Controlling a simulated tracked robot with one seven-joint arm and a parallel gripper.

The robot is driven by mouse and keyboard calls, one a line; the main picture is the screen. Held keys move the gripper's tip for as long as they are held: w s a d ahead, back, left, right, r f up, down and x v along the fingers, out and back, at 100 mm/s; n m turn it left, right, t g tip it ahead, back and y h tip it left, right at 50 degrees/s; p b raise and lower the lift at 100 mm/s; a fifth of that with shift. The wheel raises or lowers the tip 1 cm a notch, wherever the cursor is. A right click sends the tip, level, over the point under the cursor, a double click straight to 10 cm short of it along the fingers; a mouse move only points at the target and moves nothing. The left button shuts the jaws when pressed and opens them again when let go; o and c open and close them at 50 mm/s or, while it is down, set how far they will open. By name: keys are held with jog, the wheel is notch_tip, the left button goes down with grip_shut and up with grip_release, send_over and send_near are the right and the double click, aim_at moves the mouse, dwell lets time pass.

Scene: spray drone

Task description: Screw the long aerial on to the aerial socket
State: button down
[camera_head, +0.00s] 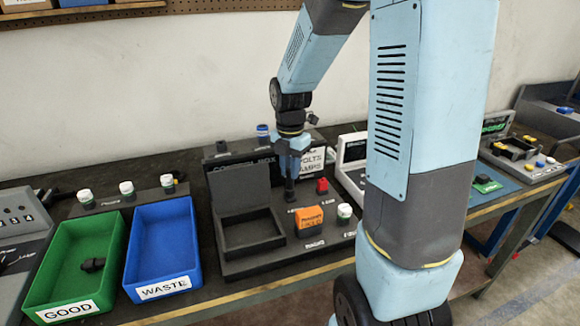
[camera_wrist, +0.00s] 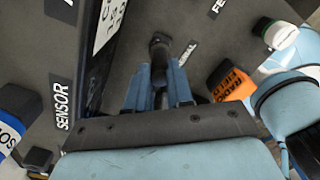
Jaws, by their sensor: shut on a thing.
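My gripper (camera_head: 290,180) points down over the dark control box (camera_head: 260,263), left of a red block. In the wrist view my gripper (camera_wrist: 158,85) has its two blue fingers shut on a dark, slim thing with a round dark end, which I take to be the long aerial (camera_wrist: 159,48). The aerial socket cannot be made out; the aerial and fingers cover that spot. I cannot tell whether the aerial touches the panel.
An orange block labelled radio (camera_head: 309,221), a red block (camera_head: 322,186) and a white-capped bottle (camera_head: 344,212) stand near my gripper. A green GOOD tray (camera_head: 112,245) holding a dark piece and an empty blue WASTE tray (camera_head: 160,240) are to the left.

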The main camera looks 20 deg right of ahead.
jog(key=shift+f, duration=0.1)
jog(key=c, duration=0.9)
grip_release()
notch_tip(320, 180, up, 14)
jog(key=shift+f, duration=0.15)
